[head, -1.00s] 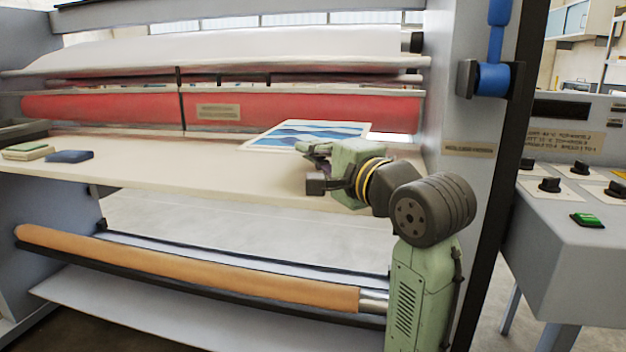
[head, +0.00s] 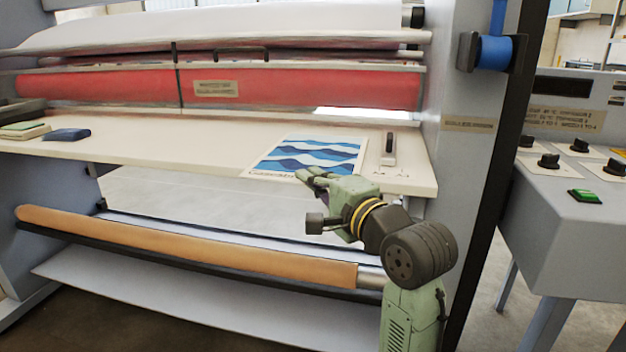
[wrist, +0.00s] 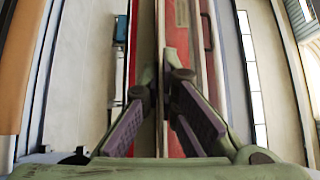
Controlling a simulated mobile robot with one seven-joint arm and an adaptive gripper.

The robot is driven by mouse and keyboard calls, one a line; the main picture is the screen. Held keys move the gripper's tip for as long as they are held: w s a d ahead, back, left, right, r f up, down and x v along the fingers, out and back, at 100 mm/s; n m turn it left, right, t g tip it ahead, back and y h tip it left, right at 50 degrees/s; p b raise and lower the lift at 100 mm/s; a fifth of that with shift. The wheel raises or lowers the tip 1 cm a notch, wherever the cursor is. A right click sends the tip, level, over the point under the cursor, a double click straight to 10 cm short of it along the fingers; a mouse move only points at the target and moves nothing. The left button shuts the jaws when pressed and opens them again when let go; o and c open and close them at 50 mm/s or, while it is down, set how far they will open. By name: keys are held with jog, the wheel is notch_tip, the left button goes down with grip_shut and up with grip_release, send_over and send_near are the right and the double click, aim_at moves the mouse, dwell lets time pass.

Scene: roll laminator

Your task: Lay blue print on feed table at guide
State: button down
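The blue print (head: 312,155), a white-bordered sheet with blue and white waves, lies on the pale feed table (head: 190,150). Its near side is close to the table's front edge. The guide (head: 389,150), a small upright dark piece on a light strip, stands right of the print, with a narrow bare gap between them. My gripper (head: 306,176) is at the print's near edge; whether it touches is unclear. The print is not recognisable in the wrist view.
Red rollers (head: 300,88) run behind the table. A blue block (head: 67,135) and a stack of pads (head: 25,130) lie at the table's left. A brown roll (head: 190,252) runs below. The machine's side panel (head: 455,170) rises at right. The table's middle is bare.

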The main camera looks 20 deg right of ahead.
jog(key=c, duration=2.3)
grip_release()
jog(key=shift+f, duration=0.15)
jog(key=o, duration=0.5)
jog(key=shift+r, duration=0.2)
jog(key=b+v, duration=0.1)
jog(key=v, duration=1.1)
